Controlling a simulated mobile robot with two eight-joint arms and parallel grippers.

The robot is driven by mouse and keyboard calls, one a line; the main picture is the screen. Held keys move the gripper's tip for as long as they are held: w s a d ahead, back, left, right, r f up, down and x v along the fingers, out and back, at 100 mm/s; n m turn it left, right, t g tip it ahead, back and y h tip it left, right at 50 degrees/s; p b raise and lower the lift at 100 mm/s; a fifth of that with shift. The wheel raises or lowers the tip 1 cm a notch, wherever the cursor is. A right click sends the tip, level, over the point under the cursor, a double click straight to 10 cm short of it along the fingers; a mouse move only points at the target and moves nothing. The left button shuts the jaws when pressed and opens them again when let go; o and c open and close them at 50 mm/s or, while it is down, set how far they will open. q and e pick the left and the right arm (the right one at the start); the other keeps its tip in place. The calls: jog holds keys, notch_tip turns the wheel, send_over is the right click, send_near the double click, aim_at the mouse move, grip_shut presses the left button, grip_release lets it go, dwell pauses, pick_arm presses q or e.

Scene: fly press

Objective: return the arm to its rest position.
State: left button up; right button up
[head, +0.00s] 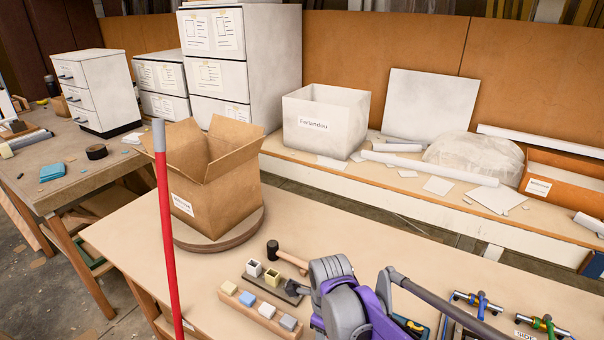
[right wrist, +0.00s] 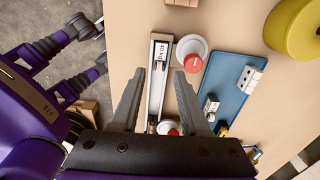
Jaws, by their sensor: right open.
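My right gripper (right wrist: 159,74) is open in the right wrist view, with its two grey fingers apart and nothing held. It hangs over a pale tabletop (right wrist: 135,35), above a long narrow metal holder (right wrist: 155,85) that lies between the fingers in the picture. How high it is above the holder cannot be told. In the head view a purple and grey arm (head: 345,300) of mine reaches over the front of the workbench. No gripper fingers can be made out there. My left gripper does not show clearly in either view.
The arm is close to a mallet (head: 290,258) and a wooden block holder (head: 248,312). A red pole (head: 167,240) stands before an open carton (head: 213,200). In the wrist view, a blue tray (right wrist: 219,65) and a yellow round object (right wrist: 292,28) lie right.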

jog(key=s+d+r+n+t+p, duration=0.1)
jog(key=s+d+r+n+t, duration=0.1)
jog(key=s+d+n, duration=0.3)
jog(key=s+d+r+n+t+p, duration=0.2)
jog(key=s+n, duration=0.9)
jog(key=n, duration=0.8)
jog(key=d+t, duration=0.1)
jog(key=d, duration=0.1)
jog(key=shift+d+r+n, duration=0.2)
jog(key=shift+d+n, duration=0.1)
jog(key=shift+d, duration=0.1)
jog(key=shift+o, duration=0.3)
